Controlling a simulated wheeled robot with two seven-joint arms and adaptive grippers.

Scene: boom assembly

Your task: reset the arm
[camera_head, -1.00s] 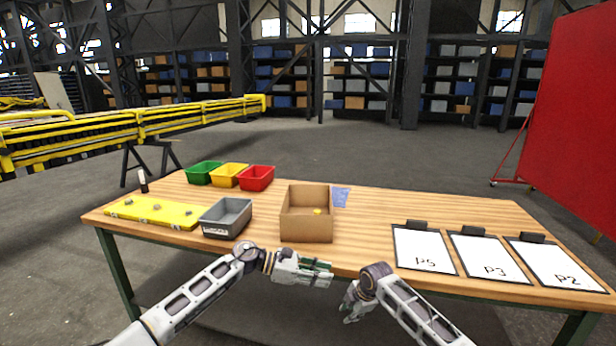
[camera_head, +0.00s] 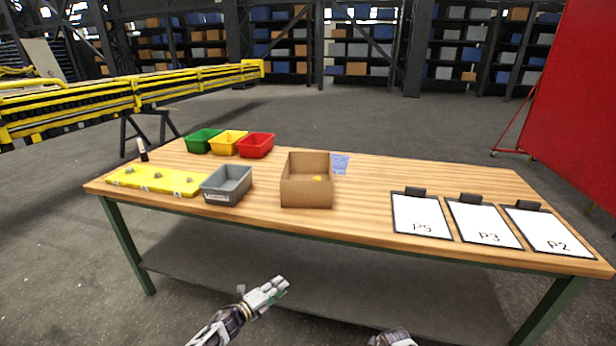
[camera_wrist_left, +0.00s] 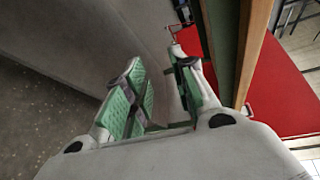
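My left gripper (camera_head: 277,287) is in front of the table, below the level of its top and clear of it. In the left wrist view its two green-padded fingers (camera_wrist_left: 165,95) stand apart with nothing between them, so it is open and empty. Only a small piece of my right arm (camera_head: 393,338) shows at the bottom edge of the head view. The right gripper's fingers do not show.
The wooden table (camera_head: 365,215) holds a cardboard box (camera_head: 305,196) with a small yellow item (camera_head: 318,178), a grey bin (camera_head: 227,186), a yellow plate (camera_head: 160,180), green, yellow and red bins (camera_head: 257,144), and clipboards (camera_head: 421,216). Floor in front is free.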

